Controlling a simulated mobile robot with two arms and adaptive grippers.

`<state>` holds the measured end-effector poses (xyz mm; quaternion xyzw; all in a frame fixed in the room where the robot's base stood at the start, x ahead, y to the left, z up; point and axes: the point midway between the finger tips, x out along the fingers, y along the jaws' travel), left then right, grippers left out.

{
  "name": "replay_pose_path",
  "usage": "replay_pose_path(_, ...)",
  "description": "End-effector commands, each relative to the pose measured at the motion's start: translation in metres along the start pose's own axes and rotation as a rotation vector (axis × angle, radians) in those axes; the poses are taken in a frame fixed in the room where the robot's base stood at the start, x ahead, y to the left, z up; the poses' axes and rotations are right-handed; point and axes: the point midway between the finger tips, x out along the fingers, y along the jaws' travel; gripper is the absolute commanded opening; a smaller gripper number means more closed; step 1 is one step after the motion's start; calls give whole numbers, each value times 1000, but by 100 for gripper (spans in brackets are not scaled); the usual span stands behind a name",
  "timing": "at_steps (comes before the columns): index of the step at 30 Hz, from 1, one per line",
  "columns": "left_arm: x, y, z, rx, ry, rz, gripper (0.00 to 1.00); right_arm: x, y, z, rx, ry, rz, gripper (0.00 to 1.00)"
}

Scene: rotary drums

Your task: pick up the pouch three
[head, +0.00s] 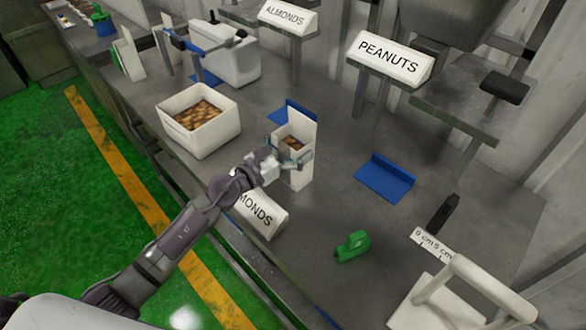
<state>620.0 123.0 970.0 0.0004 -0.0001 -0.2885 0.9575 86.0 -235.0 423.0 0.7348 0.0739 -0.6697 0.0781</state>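A white upright pouch (298,176) with an open top and a tall back flap stands on the grey table, with brown contents showing inside. No number shows on it, so I cannot tell if it is pouch three. My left gripper (289,158) is at the front of this pouch, with its fingers spread about the pouch's width at its sides. I cannot tell whether they press on it. The pouch looks upright, and its base is at the tabletop. My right gripper is not in view.
A white bin (222,138) of brown pieces stands left of the pouch. An ALMONDS sign (260,214) lies below my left wrist. Blue scoops (385,178), a green tape dispenser (352,246) and a white device (455,300) are to the right. A PEANUTS sign (390,60) stands behind.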

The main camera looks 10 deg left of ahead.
Motion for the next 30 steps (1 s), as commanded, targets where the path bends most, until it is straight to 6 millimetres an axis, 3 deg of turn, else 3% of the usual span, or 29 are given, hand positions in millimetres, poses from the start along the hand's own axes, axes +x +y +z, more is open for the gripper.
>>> replay_pose_path(1, 0, 0, 0, -1, 0, 0, 47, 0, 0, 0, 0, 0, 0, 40)
replay_pose_path(5, 0, 0, 0, -1, 0, 0, 25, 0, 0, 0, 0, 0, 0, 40)
replay_pose_path(6, 0, 0, 2, -1, -3, 0, 24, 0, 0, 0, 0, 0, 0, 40)
replay_pose_path(16, 0, 0, 7, 0, -2, 0, 24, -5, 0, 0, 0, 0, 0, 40)
replay_pose_path(30, 0, -3, 48, -1, -3, 0, 24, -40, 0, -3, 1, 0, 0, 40)
